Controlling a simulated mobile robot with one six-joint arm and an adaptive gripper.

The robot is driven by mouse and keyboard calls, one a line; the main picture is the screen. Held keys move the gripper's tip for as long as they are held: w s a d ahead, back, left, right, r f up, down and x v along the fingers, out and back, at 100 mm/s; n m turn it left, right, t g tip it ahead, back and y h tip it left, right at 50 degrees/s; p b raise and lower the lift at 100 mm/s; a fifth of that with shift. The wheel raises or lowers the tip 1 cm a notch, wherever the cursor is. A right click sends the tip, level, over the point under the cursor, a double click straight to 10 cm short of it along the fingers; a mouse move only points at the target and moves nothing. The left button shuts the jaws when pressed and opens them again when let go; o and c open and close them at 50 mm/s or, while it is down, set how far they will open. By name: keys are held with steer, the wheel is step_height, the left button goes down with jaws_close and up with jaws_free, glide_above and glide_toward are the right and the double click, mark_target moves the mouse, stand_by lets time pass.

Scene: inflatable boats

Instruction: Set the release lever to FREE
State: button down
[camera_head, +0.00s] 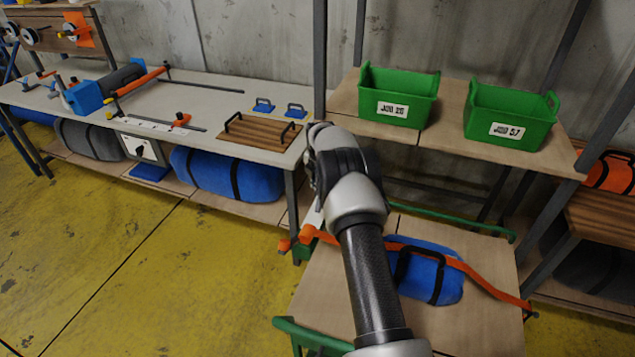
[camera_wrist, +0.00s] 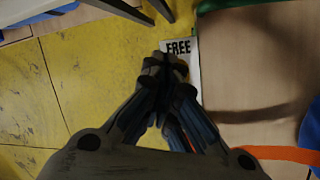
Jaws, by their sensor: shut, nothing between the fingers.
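My gripper (camera_wrist: 170,62) is shut and empty in the wrist view, its fingertips just in front of the white FREE label (camera_wrist: 179,46). Whether they touch anything there is unclear. The release lever seems to be the orange part (camera_head: 307,234) at the left edge of the wooden cart top (camera_head: 330,285), below my wrist in the head view. In the wrist view a bit of orange-red (camera_wrist: 174,138) shows between my fingers; the rest is hidden. I cannot tell the lever's setting. In the head view my arm hides most of my gripper.
A blue bundle (camera_head: 425,272) lies on the cart under an orange strap (camera_head: 470,270). Green bins (camera_head: 398,94) stand on the shelf behind. A long workbench (camera_head: 215,92) with tools is at left. Yellow floor (camera_head: 150,270) is clear left of the cart.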

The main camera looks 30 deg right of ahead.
steer(key=v, duration=1.2)
steer(key=shift+a, duration=0.1)
stand_by(0.4)
steer(key=s+a+r+m, duration=1)
steer(key=s+a+r, duration=0.5)
steer(key=a+r, duration=0.35)
steer(key=s+a+m, duration=0.3)
steer(key=s, duration=0.6)
steer(key=s+a+f+m+y, duration=0.1)
steer(key=s+a+m, duration=0.3)
steer(key=s, duration=0.5)
steer(key=s+a+m+t, duration=0.1)
steer(key=s+a+m, duration=0.2)
steer(key=s, duration=0.6)
steer(key=shift+a+f+m+y, duration=0.3)
steer(key=shift+a+f+m, duration=0.1)
steer(key=shift+m, duration=0.1)
steer(key=shift+s, duration=0.1)
